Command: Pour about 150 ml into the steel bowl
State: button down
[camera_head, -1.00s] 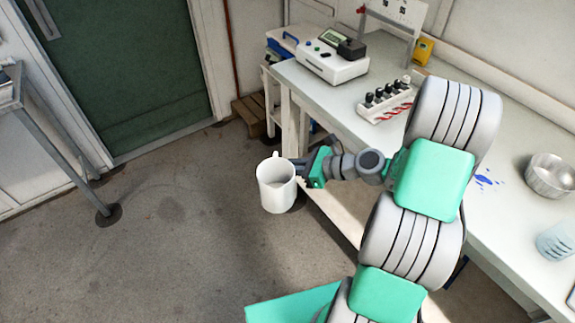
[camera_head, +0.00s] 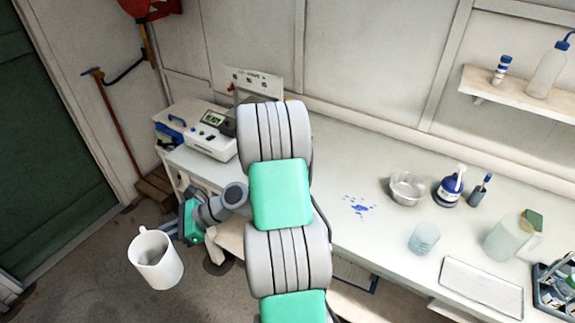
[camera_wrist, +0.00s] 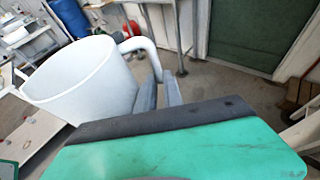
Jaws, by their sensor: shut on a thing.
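My gripper (camera_head: 178,230) is shut on the handle of a white jug (camera_head: 157,262) and holds it in the air over the floor, left of the bench. In the wrist view the jug (camera_wrist: 88,80) fills the upper left, its handle between the fingers (camera_wrist: 160,92). The jug looks roughly upright, slightly tilted in the head view. Its inside is shadowed, and I cannot tell how much liquid it holds. The steel bowl (camera_head: 407,188) stands upright on the bench, well to the right of my gripper, beyond a blue spill. The bowl looks empty.
A shelf (camera_head: 520,94) hangs above. The floor by the jug is clear.

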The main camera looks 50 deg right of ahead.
aim_at(406, 189)
jog(key=u, duration=1.2)
jog(key=k, duration=0.75)
jog(key=z, duration=1.65)
